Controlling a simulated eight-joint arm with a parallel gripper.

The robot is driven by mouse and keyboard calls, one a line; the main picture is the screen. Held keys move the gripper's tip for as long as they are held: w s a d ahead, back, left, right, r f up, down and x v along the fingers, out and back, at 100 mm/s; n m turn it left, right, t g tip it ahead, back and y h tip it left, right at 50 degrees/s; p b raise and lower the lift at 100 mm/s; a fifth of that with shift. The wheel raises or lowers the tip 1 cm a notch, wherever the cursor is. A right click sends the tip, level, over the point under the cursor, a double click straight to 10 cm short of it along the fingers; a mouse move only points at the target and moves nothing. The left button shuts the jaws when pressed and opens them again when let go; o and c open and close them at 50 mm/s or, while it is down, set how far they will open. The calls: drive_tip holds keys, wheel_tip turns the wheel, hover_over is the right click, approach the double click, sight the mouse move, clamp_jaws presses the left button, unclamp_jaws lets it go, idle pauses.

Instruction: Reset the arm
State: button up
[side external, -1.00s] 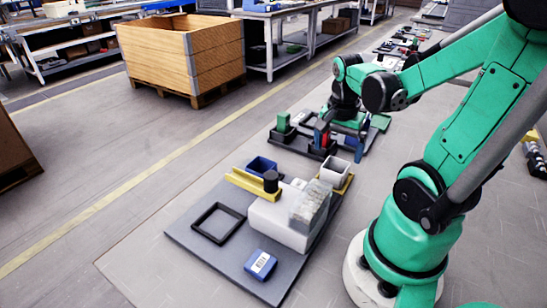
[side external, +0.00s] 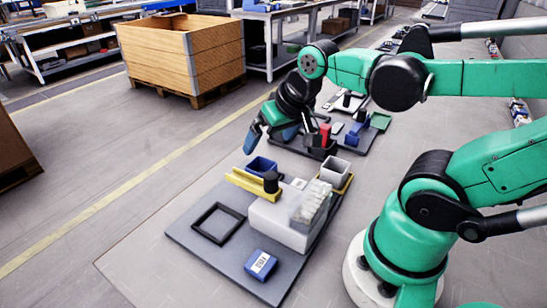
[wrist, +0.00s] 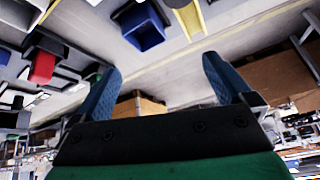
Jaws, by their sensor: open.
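My gripper (side external: 270,133) hangs at the end of my raised arm, above the floor to the left of the rear board. Its two blue fingers are spread apart with nothing between them. In the wrist view, my gripper (wrist: 162,82) also shows its fingers wide apart and empty. A red upright piece (side external: 325,134) stands in a black holder on the rear board, to the right of my gripper. It also shows in the wrist view as a red block (wrist: 42,68) at the left.
A wooden crate (side external: 170,55) stands behind on a pallet. Floor is clear left of the boards.

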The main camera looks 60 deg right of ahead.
drive_tip(key=a+n+t, duration=0.1)
drive_tip(key=a+n, duration=0.1)
drive_tip(key=w+a+n+y, duration=0.1)
drive_tip(key=a+n, duration=0.1)
drive_tip(key=shift+a+r+t, duration=0.1)
drive_tip(key=shift+a+t, duration=0.05)
drive_tip(key=shift+t, duration=0.25)
idle(0.7)
